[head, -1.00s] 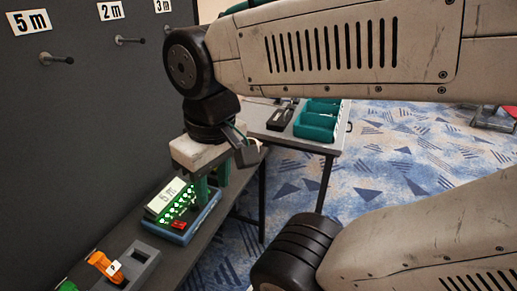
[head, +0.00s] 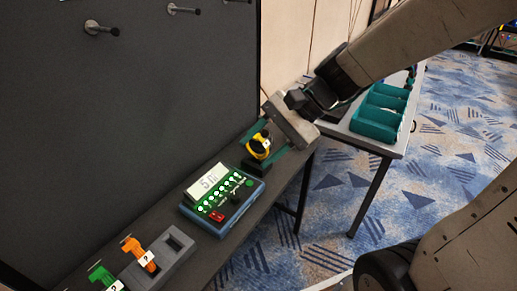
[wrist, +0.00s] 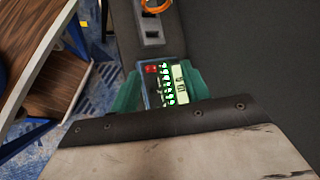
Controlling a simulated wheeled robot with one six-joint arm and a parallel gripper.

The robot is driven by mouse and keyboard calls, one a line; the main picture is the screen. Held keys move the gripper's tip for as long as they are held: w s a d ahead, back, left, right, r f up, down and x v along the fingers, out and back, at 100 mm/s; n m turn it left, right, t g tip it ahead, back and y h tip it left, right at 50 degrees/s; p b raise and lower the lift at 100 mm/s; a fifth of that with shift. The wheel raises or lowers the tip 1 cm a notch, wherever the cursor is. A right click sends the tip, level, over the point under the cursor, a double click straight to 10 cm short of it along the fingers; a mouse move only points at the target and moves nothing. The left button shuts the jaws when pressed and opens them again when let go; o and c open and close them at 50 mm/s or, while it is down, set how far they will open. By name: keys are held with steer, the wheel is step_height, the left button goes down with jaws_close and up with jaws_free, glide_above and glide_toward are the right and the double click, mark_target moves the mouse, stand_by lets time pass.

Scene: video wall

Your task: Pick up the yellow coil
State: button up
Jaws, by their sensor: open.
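The yellow coil (head: 260,146) sits with a dark part on a black block at the far end of the narrow bench, beyond the blue tester (head: 222,196). My gripper (head: 266,145) is open, with its teal fingers reaching down-left from a pale body. In the head view the coil appears between the fingers; whether they touch it I cannot tell. In the wrist view the fingers of my gripper (wrist: 159,90) are apart, with the tester (wrist: 168,84) seen beyond them. The yellow coil does not show there.
A dark pegboard wall (head: 130,110) rises on the left. Teal bins (head: 378,118) sit on a side table.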

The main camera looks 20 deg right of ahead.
steer(key=w+f+m+t+y, duration=0.25)
steer(key=w+m, duration=0.35)
steer(key=w, duration=0.3)
steer(key=m+t+h, duration=0.4)
steer(key=m+t, duration=0.4)
steer(key=m, duration=0.5)
glide_toward(259, 139)
steer(key=shift+g, duration=0.25)
steer(key=x, duration=0.6)
steer(key=shift+w+d+r, duration=0.15)
steer(key=shift+w+d, duration=0.2)
steer(key=shift+d, duration=0.05)
steer(key=shift+w+f+m, duration=0.25)
steer(key=shift+f+m, duration=0.05)
steer(key=shift+m, duration=0.1)
steer(key=x, duration=0.7)
steer(key=shift+w+a, duration=0.1)
steer(key=shift+a, duration=0.05)
jaws_close()
